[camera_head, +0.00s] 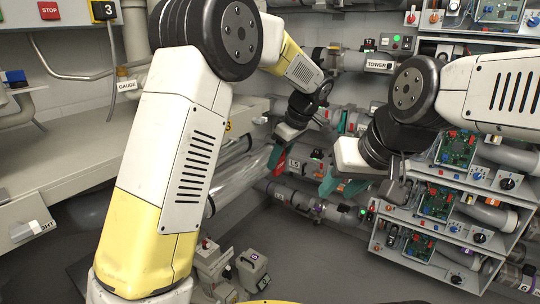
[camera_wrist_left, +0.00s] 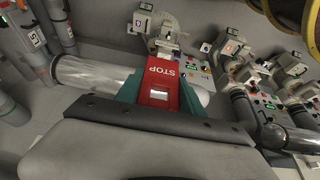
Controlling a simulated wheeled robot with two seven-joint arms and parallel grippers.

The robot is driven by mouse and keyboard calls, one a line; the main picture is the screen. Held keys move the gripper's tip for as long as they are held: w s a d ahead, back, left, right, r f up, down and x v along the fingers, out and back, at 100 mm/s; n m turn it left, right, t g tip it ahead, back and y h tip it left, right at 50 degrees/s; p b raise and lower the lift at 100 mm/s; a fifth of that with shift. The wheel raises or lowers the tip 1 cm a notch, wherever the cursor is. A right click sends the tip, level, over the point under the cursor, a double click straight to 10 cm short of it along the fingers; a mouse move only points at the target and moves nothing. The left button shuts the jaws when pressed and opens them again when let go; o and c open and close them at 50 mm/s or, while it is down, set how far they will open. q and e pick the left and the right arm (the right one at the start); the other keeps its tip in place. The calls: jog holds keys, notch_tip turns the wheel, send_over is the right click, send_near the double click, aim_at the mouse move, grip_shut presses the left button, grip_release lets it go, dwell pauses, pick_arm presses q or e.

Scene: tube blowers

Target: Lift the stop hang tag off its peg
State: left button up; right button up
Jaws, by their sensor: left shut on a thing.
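The red stop hang tag (camera_wrist_left: 160,82), with white STOP lettering and a pale slot, is between the teal fingers of my left gripper (camera_wrist_left: 159,92) in the left wrist view. The gripper is shut on it. In the head view, my left gripper (camera_head: 276,156) is near the middle, beside the clear tube, and a red bit of the tag (camera_head: 281,164) shows at its fingers. The peg is not clearly visible, so I cannot tell whether the tag touches it. My right gripper (camera_head: 341,187) has its teal fingers apart and looks empty.
A clear tube (camera_wrist_left: 85,76) runs behind the tag. Grey fittings and panels with coloured buttons (camera_wrist_left: 195,65) stand beyond it. A red STOP sign (camera_head: 48,10) is on the upper left wall. Shelves with circuit boards (camera_head: 437,202) stand at right.

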pick_arm(q)
jog(key=shift+r, duration=0.45)
dwell(0.5)
jog(key=shift+s+d, duration=0.1)
jog(key=s+d, duration=0.4)
jog(key=d, duration=0.1)
jog(key=shift+d, duration=0.2)
dwell(1.2)
dwell(0.4)
